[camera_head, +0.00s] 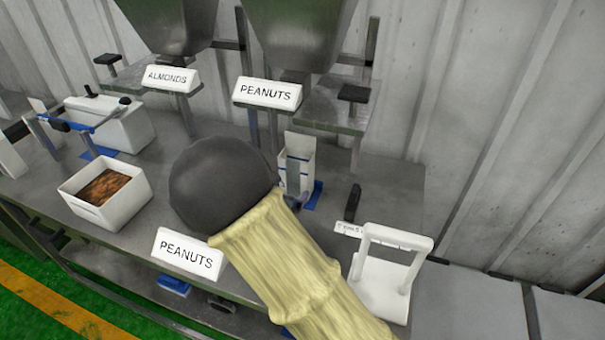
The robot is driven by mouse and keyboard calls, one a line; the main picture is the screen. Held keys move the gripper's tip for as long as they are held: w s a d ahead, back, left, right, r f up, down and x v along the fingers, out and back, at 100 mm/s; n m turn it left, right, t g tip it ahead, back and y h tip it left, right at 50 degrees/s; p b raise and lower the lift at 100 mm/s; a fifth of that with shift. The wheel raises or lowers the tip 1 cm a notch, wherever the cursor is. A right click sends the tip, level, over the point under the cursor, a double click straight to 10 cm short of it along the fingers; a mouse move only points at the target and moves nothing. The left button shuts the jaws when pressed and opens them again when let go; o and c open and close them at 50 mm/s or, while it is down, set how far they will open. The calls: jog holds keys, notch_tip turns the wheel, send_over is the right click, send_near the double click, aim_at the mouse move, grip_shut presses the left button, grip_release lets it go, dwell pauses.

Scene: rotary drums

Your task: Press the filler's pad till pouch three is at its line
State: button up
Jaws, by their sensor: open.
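The filler marked PEANUTS (268,93) has a dark hopper (300,35) at the top centre. A black pad (354,93) sits on a post to the right of that label. A white upright pouch (299,160) with a grey front strip stands below the filler, with blue parts at its foot. My arm, a dark rounded end with a pale yellow sleeve, crosses the centre and hides part of the bench left of the pouch. My gripper's fingers are not visible.
A second filler marked ALMONDS (171,78) stands left. A white bin (75,188) with brown contents is at the left front. A white and blue device (122,130) stands behind it. A white frame (397,238) and a black upright piece (352,203) stand at the right.

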grip_shut()
dwell(0.4)
dwell(1.3)
